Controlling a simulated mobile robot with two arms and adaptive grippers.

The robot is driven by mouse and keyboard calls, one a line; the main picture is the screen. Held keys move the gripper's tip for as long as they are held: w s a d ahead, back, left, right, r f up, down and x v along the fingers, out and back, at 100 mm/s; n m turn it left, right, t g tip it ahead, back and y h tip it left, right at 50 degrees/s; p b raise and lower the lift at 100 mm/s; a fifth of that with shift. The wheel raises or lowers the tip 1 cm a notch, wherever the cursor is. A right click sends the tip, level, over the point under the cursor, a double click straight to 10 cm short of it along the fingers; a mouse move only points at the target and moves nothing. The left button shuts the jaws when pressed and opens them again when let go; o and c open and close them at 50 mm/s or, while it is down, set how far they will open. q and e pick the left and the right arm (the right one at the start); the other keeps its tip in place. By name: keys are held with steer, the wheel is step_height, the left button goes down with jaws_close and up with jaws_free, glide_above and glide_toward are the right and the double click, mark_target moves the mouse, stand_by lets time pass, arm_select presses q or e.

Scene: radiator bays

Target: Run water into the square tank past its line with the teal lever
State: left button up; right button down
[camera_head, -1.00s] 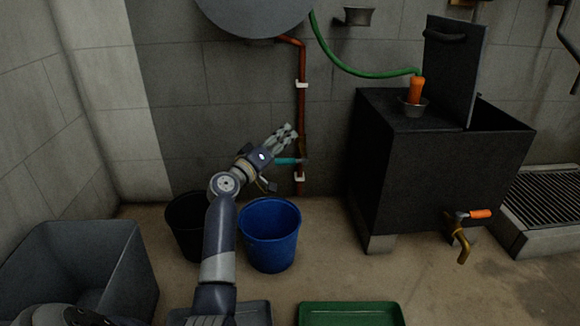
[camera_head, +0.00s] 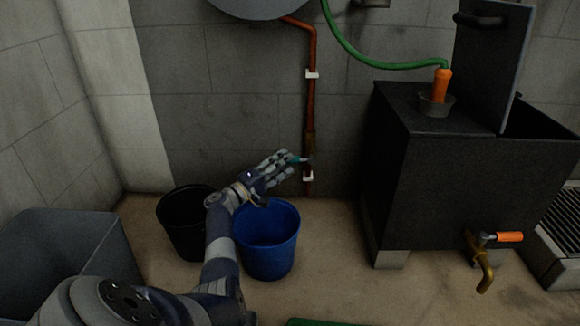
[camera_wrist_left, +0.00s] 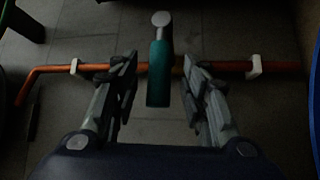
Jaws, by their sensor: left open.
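The teal lever (camera_wrist_left: 158,75) sits on the copper pipe and lies between the open fingers of my left gripper (camera_wrist_left: 160,95) in the left wrist view, with a gap on both sides. In the head view the left gripper (camera_head: 285,168) is at the pipe's lower part, and only a bit of the teal lever (camera_head: 297,158) shows behind the fingers. The black square tank (camera_head: 450,170) stands at the right with its lid raised; its water level and line are not visible. The right gripper is not in view.
A green hose (camera_head: 385,63) runs to an orange nozzle (camera_head: 441,83) in a cup on the tank. A brass tap (camera_head: 480,268) with an orange handle is on the tank's front. Blue (camera_head: 268,255) and black (camera_head: 180,228) buckets stand below my arm. A grey bin (camera_head: 60,255) is at left.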

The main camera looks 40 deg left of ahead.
mark_target(294, 160)
arm_select(q)
steer(key=shift+w+d+b, duration=0.1)
steer(key=shift+w+b, duration=0.35)
steer(key=shift+w, duration=0.65)
steer(key=shift+w+r, duration=0.25)
steer(key=shift+w, duration=0.15)
steer(key=shift+c, duration=0.5)
jaws_close()
